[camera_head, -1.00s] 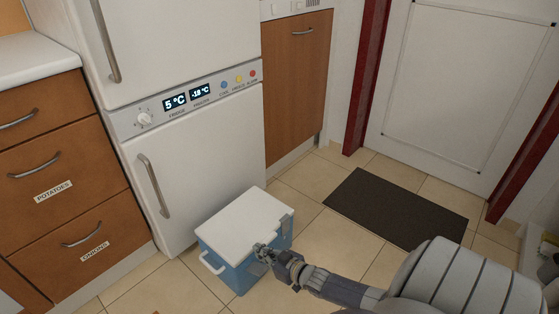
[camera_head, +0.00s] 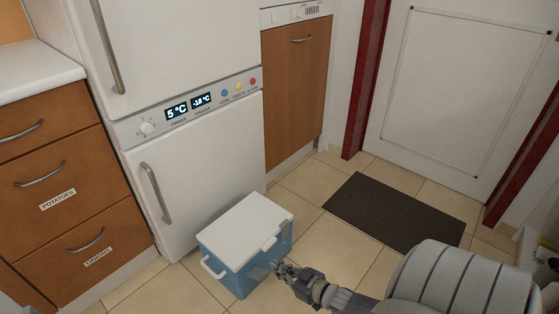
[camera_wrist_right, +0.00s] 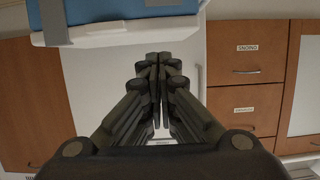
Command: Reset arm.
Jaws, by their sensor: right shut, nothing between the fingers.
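My right arm comes in from the lower right in the head view. Its gripper (camera_head: 280,268) is beside the front right side of a blue cooler box with a white lid (camera_head: 245,230), low over the floor. Whether it touches the box I cannot tell. In the right wrist view the fingers (camera_wrist_right: 158,62) are together with nothing between them. The cooler (camera_wrist_right: 120,30) shows at the top of that view, its lid closed. My left gripper does not show in either view.
The white fridge-freezer (camera_head: 200,165) stands behind the cooler. Wooden drawers (camera_head: 75,205) are at the left and a wooden cabinet door (camera_head: 297,95) is behind. A dark mat (camera_head: 395,212) lies before a white door (camera_head: 455,90). Tiled floor between cooler and mat is clear.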

